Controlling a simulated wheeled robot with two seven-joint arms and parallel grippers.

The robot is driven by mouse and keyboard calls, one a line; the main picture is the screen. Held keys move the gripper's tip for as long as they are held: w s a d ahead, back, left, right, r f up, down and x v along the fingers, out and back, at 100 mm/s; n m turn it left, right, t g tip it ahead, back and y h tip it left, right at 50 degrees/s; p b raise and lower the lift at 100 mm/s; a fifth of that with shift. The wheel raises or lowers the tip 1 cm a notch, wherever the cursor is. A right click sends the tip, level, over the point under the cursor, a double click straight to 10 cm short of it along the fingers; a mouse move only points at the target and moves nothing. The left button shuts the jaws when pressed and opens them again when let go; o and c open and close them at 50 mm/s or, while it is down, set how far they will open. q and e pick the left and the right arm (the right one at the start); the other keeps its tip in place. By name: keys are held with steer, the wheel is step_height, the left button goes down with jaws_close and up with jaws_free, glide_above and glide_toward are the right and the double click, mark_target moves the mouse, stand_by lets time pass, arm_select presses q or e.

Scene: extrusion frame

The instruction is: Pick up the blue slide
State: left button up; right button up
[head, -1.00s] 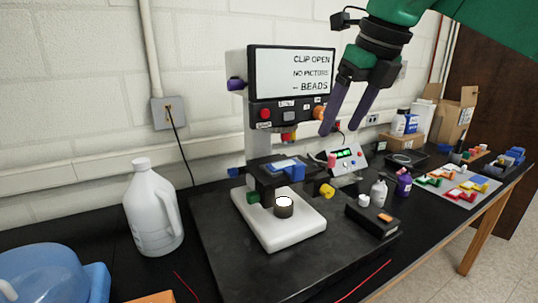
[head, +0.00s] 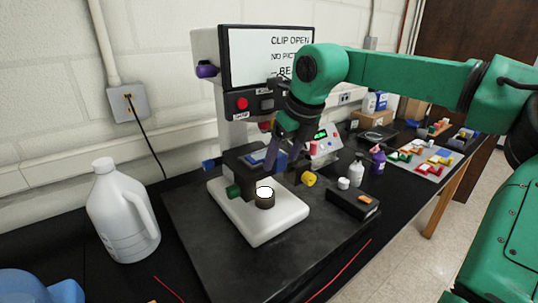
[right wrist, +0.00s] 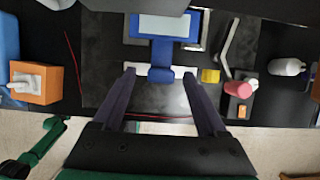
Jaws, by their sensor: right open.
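The blue slide (head: 257,158) lies on the dark stage of the microscope (head: 240,103), partly hidden by my right gripper. In the right wrist view the slide (right wrist: 161,48) shows a pale window and a blue tab pointing toward me. My right gripper (head: 283,163) points down over the stage, open and empty. In the right wrist view its two purple fingers (right wrist: 160,76) lie on either side of the tab, with gaps on both sides. I cannot tell how far above the tab the fingertips are. My left gripper is not in view.
A white jug (head: 120,215) stands left of the microscope. A black box (head: 353,203) with an orange switch, small bottles and a control box (head: 324,143) with a green display are to the right. A tray of coloured parts (head: 425,160) lies farther right.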

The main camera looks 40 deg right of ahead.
steer(key=shift+d+f, duration=0.1)
steer(key=shift+f, duration=0.05)
jaws_close()
